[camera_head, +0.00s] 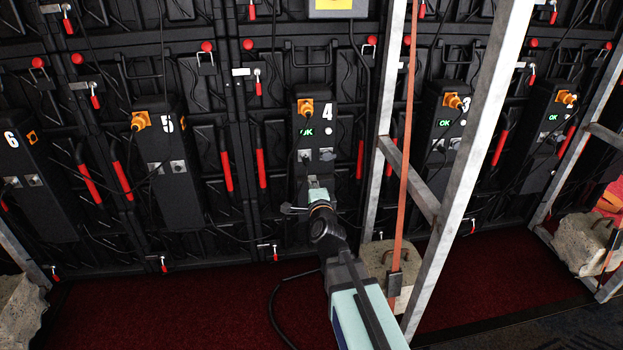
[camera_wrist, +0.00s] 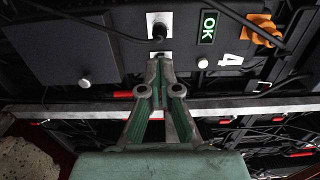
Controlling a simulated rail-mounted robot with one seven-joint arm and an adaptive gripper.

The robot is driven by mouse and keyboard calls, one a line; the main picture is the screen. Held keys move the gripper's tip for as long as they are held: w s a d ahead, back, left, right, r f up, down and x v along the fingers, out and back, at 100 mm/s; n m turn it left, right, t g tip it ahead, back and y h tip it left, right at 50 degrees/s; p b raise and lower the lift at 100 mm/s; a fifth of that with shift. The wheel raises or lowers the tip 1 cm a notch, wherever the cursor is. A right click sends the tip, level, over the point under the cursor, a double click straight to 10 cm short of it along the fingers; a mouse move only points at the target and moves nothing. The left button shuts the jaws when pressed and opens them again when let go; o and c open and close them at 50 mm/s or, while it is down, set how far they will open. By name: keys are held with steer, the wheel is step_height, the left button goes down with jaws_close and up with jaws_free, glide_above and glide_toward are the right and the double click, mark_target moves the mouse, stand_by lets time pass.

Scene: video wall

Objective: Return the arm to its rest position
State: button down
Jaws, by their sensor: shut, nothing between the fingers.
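My gripper (camera_wrist: 160,68) shows in the wrist view with its two fingers together and nothing between them. Its tips are in front of the lower part of the black unit numbered 4, just below a white socket plate (camera_wrist: 159,25); I cannot tell whether they touch it. In the head view my arm reaches up from the bottom to unit 4 (camera_head: 313,130), and the gripper covers its lower part. Unit 4 has a green OK display (camera_head: 306,132) and an orange plug (camera_head: 305,107) with a cable.
A metal frame upright (camera_head: 470,130) and an orange strap (camera_head: 404,150) stand close to the right of my arm. A concrete block (camera_head: 390,262) lies at its foot. A loose black cable (camera_head: 275,300) lies on the red floor (camera_head: 170,310). Units 5 (camera_head: 160,150) and 3 (camera_head: 445,130) flank unit 4.

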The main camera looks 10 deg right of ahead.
steer(key=s+a+f+n+g+y+p, duration=0.25)
steer(key=f+n+g, duration=0.2)
steer(key=f, duration=0.25)
steer(key=s+a+f+n+g+y+p, duration=0.1)
steer(key=s+a+f+n+g, duration=0.2)
steer(key=f+n, duration=0.35)
steer(key=s+f+n+g+p, duration=0.3)
steer(key=s+f+g+p, duration=0.3)
steer(key=s+f, duration=0.5)
steer(key=s+d+r+n+g+h+p, duration=0.1)
steer(key=s+g+p, duration=0.4)
steer(key=s+p, duration=0.6)
steer(key=s+d+r+n+g+h+p, duration=0.2)
steer(key=s+g+p, duration=0.4)
steer(key=s, duration=2.2)
step_height(320, 180, up, 2)
steer(key=d+n+p, duration=0.1)
steer(key=d+p, duration=0.1)
steer(key=p, duration=0.4)
steer(key=shift+s+d+r, duration=0.15)
steer(key=shift+r, duration=0.1)
